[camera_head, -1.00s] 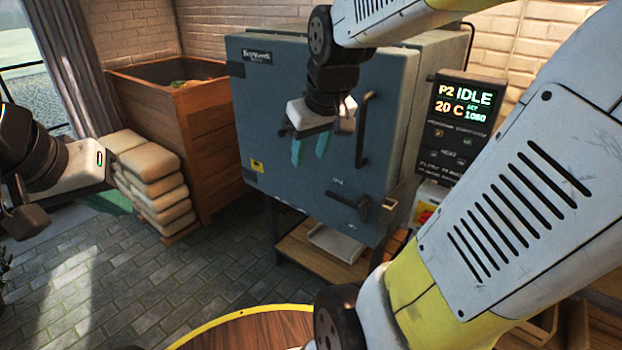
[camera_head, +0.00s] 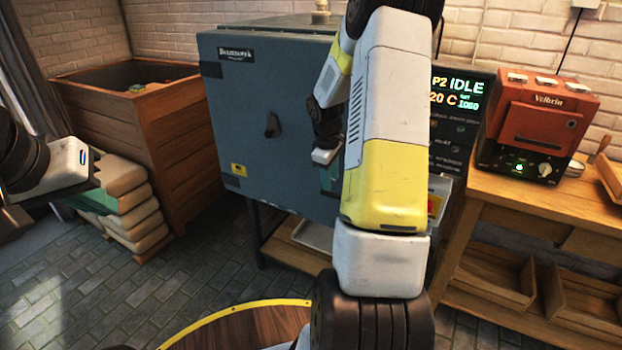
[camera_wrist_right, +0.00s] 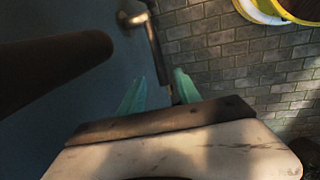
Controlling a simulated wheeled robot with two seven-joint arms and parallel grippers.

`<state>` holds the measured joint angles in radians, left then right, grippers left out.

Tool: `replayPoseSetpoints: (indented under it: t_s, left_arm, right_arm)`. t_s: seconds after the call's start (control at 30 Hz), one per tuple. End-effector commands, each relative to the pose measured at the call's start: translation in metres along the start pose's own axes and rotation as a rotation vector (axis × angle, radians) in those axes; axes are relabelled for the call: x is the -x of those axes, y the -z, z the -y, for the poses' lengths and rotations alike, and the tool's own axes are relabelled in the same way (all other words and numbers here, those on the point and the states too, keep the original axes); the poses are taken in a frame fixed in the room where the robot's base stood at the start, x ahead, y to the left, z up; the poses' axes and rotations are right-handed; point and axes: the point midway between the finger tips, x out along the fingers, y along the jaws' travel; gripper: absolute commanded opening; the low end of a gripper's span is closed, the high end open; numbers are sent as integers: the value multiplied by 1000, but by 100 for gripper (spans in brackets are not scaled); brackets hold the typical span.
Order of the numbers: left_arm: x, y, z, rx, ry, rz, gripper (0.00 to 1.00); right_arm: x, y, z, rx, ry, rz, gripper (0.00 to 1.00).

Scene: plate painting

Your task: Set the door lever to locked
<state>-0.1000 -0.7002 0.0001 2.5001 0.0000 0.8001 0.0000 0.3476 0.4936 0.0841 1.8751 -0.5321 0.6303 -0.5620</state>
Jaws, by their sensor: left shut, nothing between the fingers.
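The blue-grey kiln (camera_head: 255,165) stands with its door closed. Its door lever is hidden behind my right arm in the head view. My right gripper (camera_head: 328,180) points downward in front of the door's right part. In the right wrist view its two teal fingers (camera_wrist_right: 158,92) are parted. A dark thick bar (camera_wrist_right: 50,72) crosses the left of that view, close to the camera. A small metal fitting (camera_wrist_right: 135,18) sits beyond the fingertips; I cannot tell which of these is the lever, or whether a finger touches it. My left gripper (camera_head: 88,198) is shut, far left of the kiln.
A wooden crate (camera_head: 165,125) and stacked sacks (camera_head: 125,200) stand left of the kiln. A control display (camera_head: 455,95) and a wooden bench (camera_head: 500,195) with a red-orange machine (camera_head: 540,125) are at the right.

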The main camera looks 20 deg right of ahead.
Motion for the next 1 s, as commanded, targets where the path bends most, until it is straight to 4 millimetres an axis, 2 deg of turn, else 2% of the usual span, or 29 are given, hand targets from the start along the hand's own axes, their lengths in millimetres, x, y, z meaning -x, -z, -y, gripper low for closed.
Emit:
replayPoseSetpoints:
  t_s: [0.1, 0.3, 0.43, 0.7, 0.9, 1.0]
  left_arm:
    - [0, 0, 0, 0, 0, 0, 0]
    - [0, 0, 0, 0, 0, 0, 0]
    - [0, 0, 0, 0, 0, 0, 0]
    - [0, 0, 0, 0, 0, 0, 0]
    - [0, 0, 0, 0, 0, 0, 0]
    - [0, 0, 0, 0, 0, 0, 0]
  right_arm:
    - [-22, -1, 1, 0, 4, 2, 40]
    - [-48, 0, 1, -1, 2, 1, 40]
    - [-56, 0, 0, 0, 0, 0, 40]
    - [-57, 0, 0, -1, 0, -1, 40]
    - [-57, 0, 0, -1, 0, -1, 0]
    - [-57, 0, 0, -1, 0, -1, 0]
